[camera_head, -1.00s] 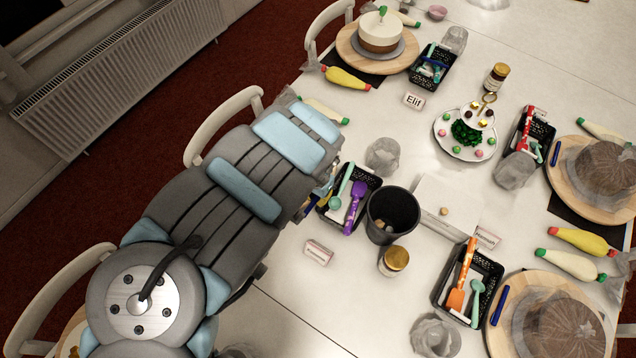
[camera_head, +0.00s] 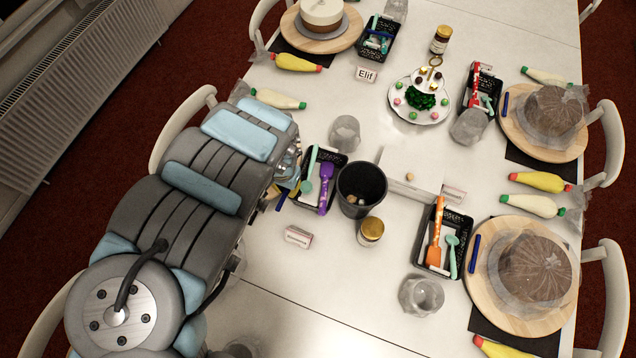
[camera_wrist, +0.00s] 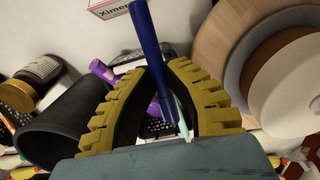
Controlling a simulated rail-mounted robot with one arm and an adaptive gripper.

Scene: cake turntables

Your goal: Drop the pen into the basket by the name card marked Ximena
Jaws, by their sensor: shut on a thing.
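The blue pen (camera_wrist: 150,45) is gripped between the yellow fingertips of my gripper (camera_wrist: 166,68) in the wrist view. In the head view my gripper (camera_head: 287,180) is partly hidden by my arm, at the left edge of a black basket (camera_head: 338,159). This basket holds a purple spatula (camera_head: 325,184) and a teal spoon (camera_head: 309,172). The Ximena name card (camera_head: 298,236) lies just in front of that basket; its name reads partly in the wrist view (camera_wrist: 112,8). The basket (camera_wrist: 155,129) shows there between and behind the fingers, partly hidden.
A black bin (camera_head: 349,203) and a gold-lidded jar (camera_head: 371,230) stand right of the basket. A clear cup (camera_head: 345,133) is behind it. Other baskets stand by the Elif card (camera_head: 366,74) and at the right (camera_head: 459,225). The table's front middle is clear.

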